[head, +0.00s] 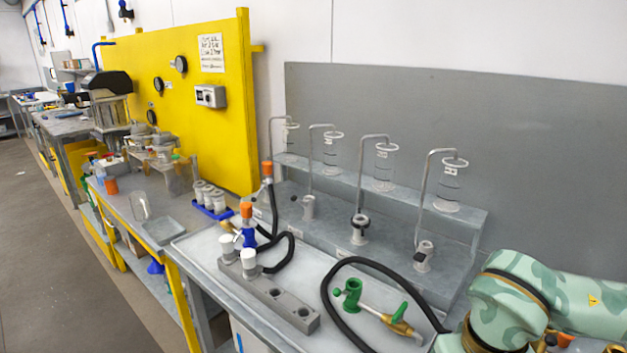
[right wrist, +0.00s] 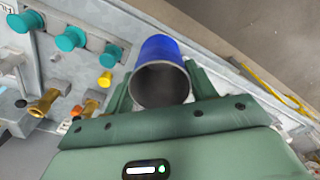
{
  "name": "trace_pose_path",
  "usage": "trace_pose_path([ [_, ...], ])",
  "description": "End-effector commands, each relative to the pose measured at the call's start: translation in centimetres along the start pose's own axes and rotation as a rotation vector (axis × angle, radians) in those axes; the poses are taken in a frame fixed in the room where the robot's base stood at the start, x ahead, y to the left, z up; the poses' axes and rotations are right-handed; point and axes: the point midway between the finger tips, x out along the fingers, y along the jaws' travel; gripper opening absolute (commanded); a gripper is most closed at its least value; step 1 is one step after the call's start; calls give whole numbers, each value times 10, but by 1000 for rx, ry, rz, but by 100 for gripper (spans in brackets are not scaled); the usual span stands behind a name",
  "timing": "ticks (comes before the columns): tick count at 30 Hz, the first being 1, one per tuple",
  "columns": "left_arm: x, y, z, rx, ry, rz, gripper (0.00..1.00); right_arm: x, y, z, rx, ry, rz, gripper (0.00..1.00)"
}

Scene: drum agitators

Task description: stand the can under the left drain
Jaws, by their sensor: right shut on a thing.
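The can (right wrist: 160,48) is blue outside with a grey metal inside, and it shows in the right wrist view. My right gripper (right wrist: 162,88) is shut on it, one green finger on each side. The can's open mouth faces the wrist camera, and its inside looks empty. To its left are two brass spouts: a left one (right wrist: 43,102) and a right one (right wrist: 88,108), which look like drains. The can is apart from both in the picture; I cannot tell its height relative to them. The can and the right gripper's fingers are hidden in the head view. My left gripper is not in view.
Teal knobs (right wrist: 70,38) and a yellow knob (right wrist: 105,79) sit on a grey panel beside the can. In the head view, a black hose (head: 345,325), a green-handled brass valve (head: 398,323) and a grey holed block (head: 270,295) occupy the bench. Glass cylinders (head: 385,165) stand behind.

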Motion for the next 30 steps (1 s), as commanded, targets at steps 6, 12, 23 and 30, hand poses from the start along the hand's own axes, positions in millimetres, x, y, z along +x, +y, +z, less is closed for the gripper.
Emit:
trace_pose_path([
  [6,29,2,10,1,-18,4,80,36,1,-2,9,-17,1,30],
  [12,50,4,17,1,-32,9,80,62,1,-3,10,-31,0,30],
  [23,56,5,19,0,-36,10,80,69,1,-5,9,-31,2,30],
  [30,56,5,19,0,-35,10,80,69,1,-4,11,-34,0,30],
])
